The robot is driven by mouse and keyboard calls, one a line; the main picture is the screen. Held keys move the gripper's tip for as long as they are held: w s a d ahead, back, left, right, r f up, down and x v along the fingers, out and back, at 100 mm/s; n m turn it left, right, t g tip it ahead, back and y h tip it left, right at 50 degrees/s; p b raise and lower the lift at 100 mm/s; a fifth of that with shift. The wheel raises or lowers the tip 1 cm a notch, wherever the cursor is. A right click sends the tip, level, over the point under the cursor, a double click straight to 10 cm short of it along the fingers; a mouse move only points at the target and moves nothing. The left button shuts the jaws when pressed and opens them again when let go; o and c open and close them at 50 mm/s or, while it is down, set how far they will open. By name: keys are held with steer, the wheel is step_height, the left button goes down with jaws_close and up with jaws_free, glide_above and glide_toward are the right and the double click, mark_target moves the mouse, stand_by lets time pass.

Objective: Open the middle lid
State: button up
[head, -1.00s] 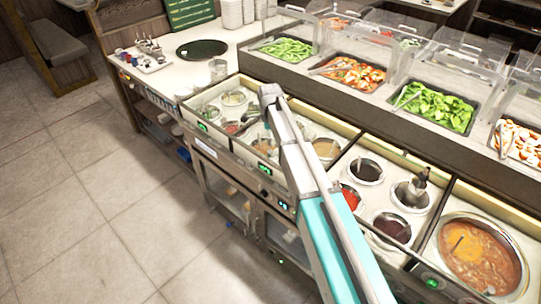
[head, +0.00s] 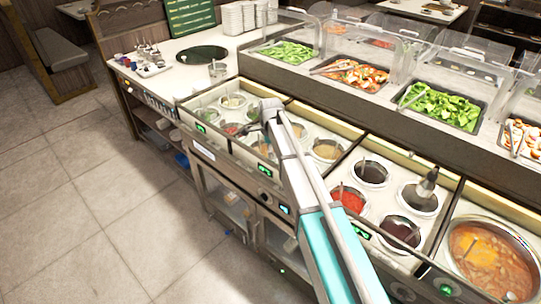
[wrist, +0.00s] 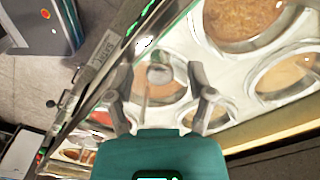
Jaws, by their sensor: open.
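My gripper (head: 268,110) is over the middle section of the sauce counter (head: 330,190) in the head view, at the end of my arm. In the wrist view my gripper (wrist: 160,76) has its two fingers spread wide with nothing held between them. Round sauce wells show past the fingers, one with beige sauce (wrist: 165,85) and a spoon between them. In the head view a beige well (head: 327,150) lies right of my gripper. I cannot make out a separate middle lid or its handle; my arm hides part of this section.
A red sauce well (head: 349,199) and dark sauce wells (head: 400,230) lie right of my arm. A large soup pot (head: 490,258) is at the far right. Covered food trays (head: 442,107) stand behind the wells. The tiled floor (head: 90,200) at left is clear.

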steer(key=shift+f, duration=0.3)
jaws_close()
stand_by(0.4)
